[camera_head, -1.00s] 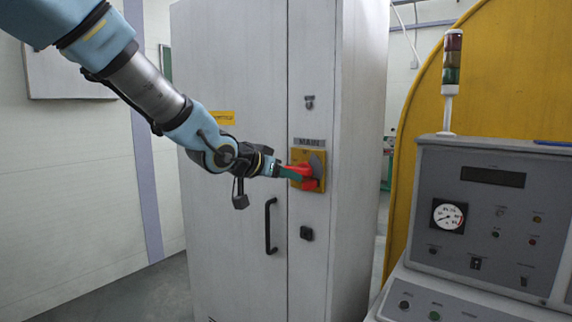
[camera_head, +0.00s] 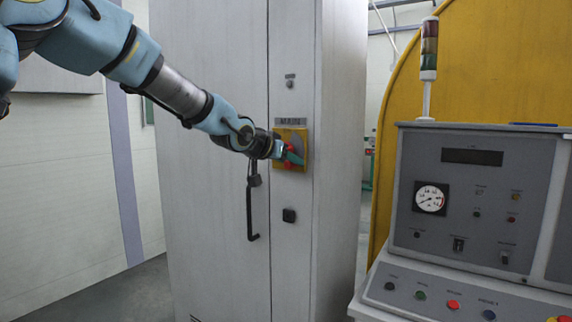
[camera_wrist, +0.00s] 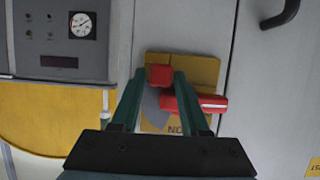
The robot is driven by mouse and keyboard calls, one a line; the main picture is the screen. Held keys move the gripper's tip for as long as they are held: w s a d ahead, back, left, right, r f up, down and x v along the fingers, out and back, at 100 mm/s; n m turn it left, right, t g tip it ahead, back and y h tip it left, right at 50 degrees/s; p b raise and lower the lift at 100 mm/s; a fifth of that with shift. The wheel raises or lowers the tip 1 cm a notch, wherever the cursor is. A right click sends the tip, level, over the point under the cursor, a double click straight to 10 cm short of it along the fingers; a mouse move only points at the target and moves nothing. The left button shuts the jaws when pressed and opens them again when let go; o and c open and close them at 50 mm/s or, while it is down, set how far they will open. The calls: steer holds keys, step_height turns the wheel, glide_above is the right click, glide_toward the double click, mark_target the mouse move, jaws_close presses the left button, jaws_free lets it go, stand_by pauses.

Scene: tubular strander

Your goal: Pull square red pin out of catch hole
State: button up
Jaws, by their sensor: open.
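The square red pin (camera_wrist: 159,75) shows in the wrist view against the yellow switch plate (camera_wrist: 208,70), between the tips of my gripper. My gripper (camera_wrist: 160,80) is open, one green finger on each side of the pin. Whether either finger touches it I cannot tell. A red switch handle (camera_wrist: 212,102) lies partly behind the right finger, over a grey disc (camera_wrist: 155,105). In the head view, my gripper (camera_head: 292,154) is at the yellow plate (camera_head: 291,134) marked MAIN on the cabinet and hides most of the red parts. The catch hole is not visible.
A control desk (camera_head: 470,200) with a signal tower (camera_head: 428,60) stands to the right, before a yellow guard (camera_head: 490,70).

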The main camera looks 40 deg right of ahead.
mark_target(287, 166)
jaws_close()
stand_by(0.3)
steer(key=shift+a, duration=0.15)
steer(key=shift+s+a+p, duration=0.2)
steer(key=shift+a+p, duration=0.15)
steer(key=shift+a, duration=0.45)
steer(key=shift+s+a+p, duration=0.25)
steer(key=shift+a+p, duration=0.05)
steer(key=shift+a, duration=0.45)
steer(key=shift+s+a+p, duration=0.2)
steer(key=shift+a+p, duration=0.15)
steer(key=shift+a, duration=0.45)
